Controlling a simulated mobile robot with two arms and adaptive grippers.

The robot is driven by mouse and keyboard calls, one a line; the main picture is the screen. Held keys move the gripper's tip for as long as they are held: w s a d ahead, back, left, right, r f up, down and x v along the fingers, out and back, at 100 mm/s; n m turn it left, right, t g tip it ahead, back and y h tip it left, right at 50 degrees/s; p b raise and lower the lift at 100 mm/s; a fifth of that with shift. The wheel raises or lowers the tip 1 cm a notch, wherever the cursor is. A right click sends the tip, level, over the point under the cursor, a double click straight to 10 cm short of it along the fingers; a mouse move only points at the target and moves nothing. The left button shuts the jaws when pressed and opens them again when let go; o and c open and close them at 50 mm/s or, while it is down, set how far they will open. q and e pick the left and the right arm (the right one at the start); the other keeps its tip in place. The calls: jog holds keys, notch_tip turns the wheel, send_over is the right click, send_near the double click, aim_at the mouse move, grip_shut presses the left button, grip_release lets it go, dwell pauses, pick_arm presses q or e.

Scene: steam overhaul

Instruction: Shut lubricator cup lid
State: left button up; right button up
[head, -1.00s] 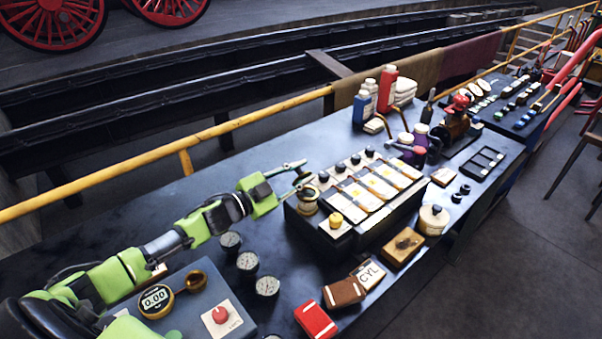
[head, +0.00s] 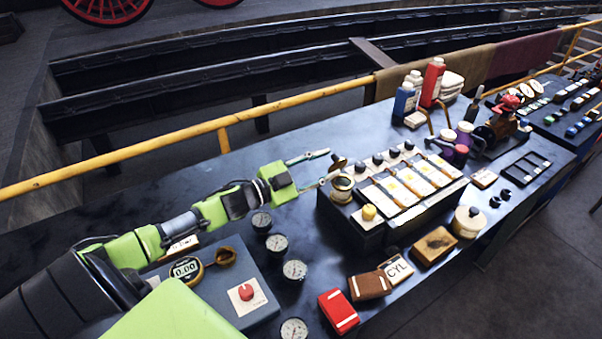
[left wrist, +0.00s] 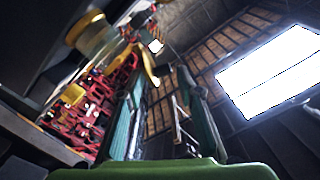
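The lubricator (head: 372,228) is a dark box on the bench with a row of pale panels and black knobs on top. Its brass-rimmed cup (head: 341,187) stands at the near left corner. A small brownish piece just behind the cup, seemingly its raised lid (head: 338,162), shows by my fingertips. My left gripper (head: 332,163) is open, its two fingers apart above and left of the cup. I cannot tell whether a finger touches the lid. In the left wrist view the cup (left wrist: 90,35) is at upper left, with a yellow curved piece beside the fingers. My right gripper is out of view.
Several round gauges (head: 277,243) and a grey panel with a red button (head: 246,292) lie below my left arm. Bottles (head: 432,82) stand behind the lubricator. A yellow rail (head: 110,157) runs along the bench's back.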

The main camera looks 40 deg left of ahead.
pick_arm(q)
jog(key=v, duration=0.8)
jog(key=shift+a, duration=0.15)
